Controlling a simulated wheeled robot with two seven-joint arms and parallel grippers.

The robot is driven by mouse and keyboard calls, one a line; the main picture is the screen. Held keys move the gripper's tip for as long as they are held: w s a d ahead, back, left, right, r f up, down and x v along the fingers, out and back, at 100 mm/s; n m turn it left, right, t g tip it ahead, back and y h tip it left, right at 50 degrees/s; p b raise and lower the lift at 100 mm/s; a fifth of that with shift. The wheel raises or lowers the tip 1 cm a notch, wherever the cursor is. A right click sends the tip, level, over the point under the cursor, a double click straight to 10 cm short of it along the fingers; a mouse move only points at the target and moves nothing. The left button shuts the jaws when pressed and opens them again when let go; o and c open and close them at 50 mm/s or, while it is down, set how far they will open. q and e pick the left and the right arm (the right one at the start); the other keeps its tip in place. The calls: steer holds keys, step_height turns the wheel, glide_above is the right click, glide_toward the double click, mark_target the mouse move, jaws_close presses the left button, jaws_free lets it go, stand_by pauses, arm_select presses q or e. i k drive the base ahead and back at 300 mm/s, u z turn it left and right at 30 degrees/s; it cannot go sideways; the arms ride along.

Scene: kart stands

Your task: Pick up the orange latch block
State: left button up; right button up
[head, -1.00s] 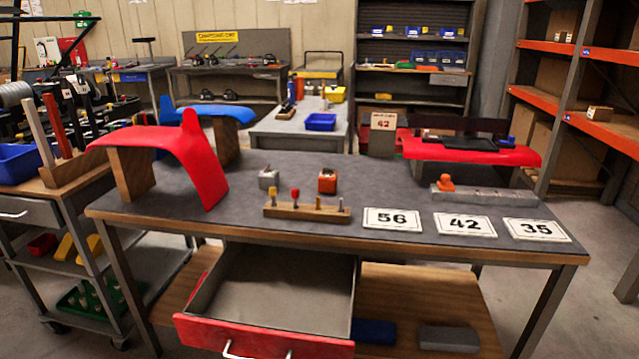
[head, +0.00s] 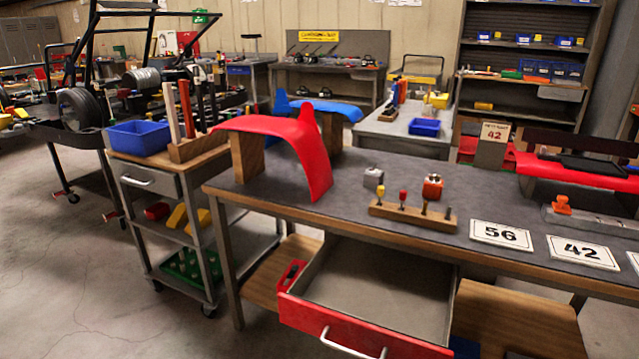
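A small orange block (head: 432,187) with a dark mark and a light spot on top sits on the grey-topped table (head: 370,225), behind a wooden peg holder (head: 412,214). Another orange piece (head: 562,204), knob-shaped, stands on a grey metal bar (head: 590,222) at the right of the table. I cannot tell for certain which of the two is the latch block. A grey block (head: 373,177) stands left of the orange block, apart from it. Neither of my grippers is in view.
A red curved panel (head: 300,142) on a wooden stand takes up the table's left end. A red-fronted drawer (head: 360,322) is pulled out at the front, empty. Number cards (head: 501,235) lie along the front edge. A cart with a blue bin (head: 140,138) stands left, with open floor beyond.

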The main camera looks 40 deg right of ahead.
mark_target(433, 190)
steer(key=u, duration=0.4)
steer(key=i, duration=2)
steer(key=z, duration=2.6)
